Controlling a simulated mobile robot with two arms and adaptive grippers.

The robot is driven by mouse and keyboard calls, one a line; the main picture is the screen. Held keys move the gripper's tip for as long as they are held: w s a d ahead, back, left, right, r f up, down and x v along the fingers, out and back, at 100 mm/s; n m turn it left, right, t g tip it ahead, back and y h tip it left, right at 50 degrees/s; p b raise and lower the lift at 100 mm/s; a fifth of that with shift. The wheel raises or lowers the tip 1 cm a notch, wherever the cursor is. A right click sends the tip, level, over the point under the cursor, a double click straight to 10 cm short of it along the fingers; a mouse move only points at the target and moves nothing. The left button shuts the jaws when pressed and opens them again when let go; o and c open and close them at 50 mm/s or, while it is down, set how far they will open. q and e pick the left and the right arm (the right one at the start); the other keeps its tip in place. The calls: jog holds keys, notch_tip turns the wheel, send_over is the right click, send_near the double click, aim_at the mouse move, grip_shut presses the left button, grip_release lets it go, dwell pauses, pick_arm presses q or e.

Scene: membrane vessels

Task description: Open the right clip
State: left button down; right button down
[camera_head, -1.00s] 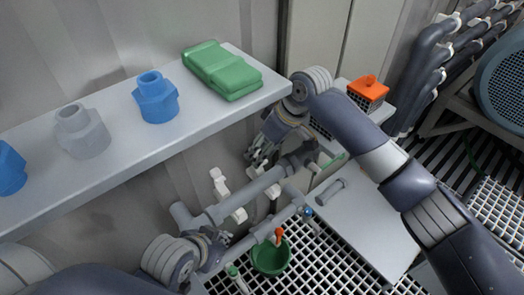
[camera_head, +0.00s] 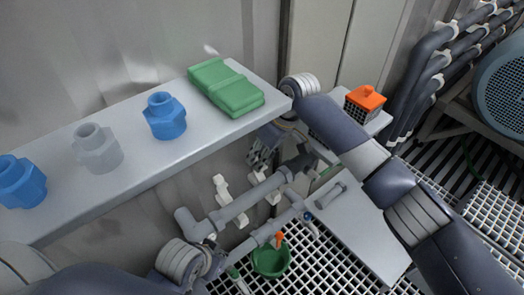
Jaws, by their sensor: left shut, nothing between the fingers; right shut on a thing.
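A grey membrane vessel (camera_head: 240,206) lies slantwise along the wall below the shelf. A white left clip (camera_head: 222,188) stands up open behind the pipe. The right clip (camera_head: 272,197) is a white piece further right along the pipe, partly hidden by it. My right gripper (camera_head: 258,160) is above the pipe on the wall side, shut on what appears to be the top of the right clip; its fingertips are small and dark. My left gripper (camera_head: 212,262) is at the lower left, near the pipe's left end, shut and empty, its fingers partly hidden by my wrist.
A shelf (camera_head: 128,150) above the pipe holds a green case (camera_head: 226,88) and blue and grey fittings (camera_head: 165,116). A green bucket (camera_head: 270,262) stands on the grating below thin pipework with an orange-handled valve (camera_head: 279,238). An orange-topped box (camera_head: 364,98) is at the right.

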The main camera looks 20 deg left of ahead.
jog(key=shift+w+p, duration=0.3)
pick_arm(q)
jog(key=shift+s+a+f+g, duration=0.2)
jog(key=shift+s+f+g, duration=0.3)
jog(key=shift+s+f, duration=0.2)
pick_arm(e)
jog(key=c, duration=1.4)
grip_release()
jog(key=shift+c, duration=0.2)
pick_arm(q)
jog(key=shift+w, duration=0.1)
pick_arm(e)
jog(key=shift+r, duration=0.25)
jog(key=v, duration=1.1)
jog(key=shift+r, duration=0.25)
